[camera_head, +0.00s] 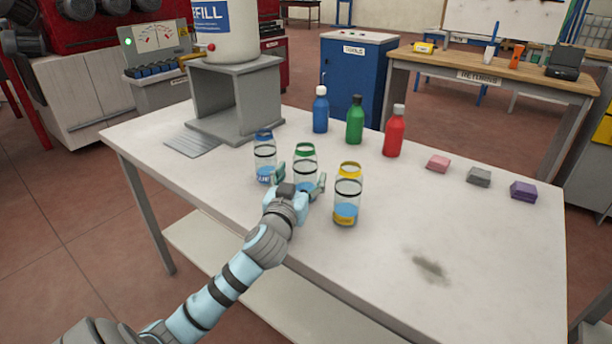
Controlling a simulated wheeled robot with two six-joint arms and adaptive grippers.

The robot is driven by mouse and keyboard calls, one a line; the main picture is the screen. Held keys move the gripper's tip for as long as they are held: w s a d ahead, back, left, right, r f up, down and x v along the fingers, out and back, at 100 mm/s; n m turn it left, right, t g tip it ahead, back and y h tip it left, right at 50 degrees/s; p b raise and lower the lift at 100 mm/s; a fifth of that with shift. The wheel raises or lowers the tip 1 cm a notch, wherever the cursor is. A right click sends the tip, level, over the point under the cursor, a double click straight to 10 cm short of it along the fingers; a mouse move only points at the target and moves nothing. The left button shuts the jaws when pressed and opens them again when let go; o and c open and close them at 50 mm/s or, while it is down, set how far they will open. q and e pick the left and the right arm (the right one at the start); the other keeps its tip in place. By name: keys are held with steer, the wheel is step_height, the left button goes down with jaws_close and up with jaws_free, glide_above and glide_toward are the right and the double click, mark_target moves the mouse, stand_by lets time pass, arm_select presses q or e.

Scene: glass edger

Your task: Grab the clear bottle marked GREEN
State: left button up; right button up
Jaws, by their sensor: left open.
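The clear bottle with a green cap band (304,154) stands upright on the white table, with blue liquid low inside. Its lower front and label are hidden by my left gripper. My left gripper (301,178) is open, with one finger on each side of this bottle's lower part as seen from here; I cannot tell whether they touch it. A clear bottle with a blue band (265,157) stands just left of it. A clear bottle with a yellow band and label (347,195) stands to the right and nearer. My right gripper is not in view.
Blue (320,112), green (355,122) and red (394,134) opaque bottles stand behind. Pink (438,163), grey (479,177) and purple (523,190) blocks lie at right. A grey stand (236,100) holds a white refill container (228,28). The table's right front is clear except a dark smudge (430,265).

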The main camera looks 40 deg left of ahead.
mark_target(302, 175)
arm_select(q)
steer(key=x, duration=0.3)
steer(key=shift+w+a, duration=0.1)
steer(key=shift+w, duration=0.2)
steer(key=c, duration=1.3)
steer(key=shift+r, duration=0.1)
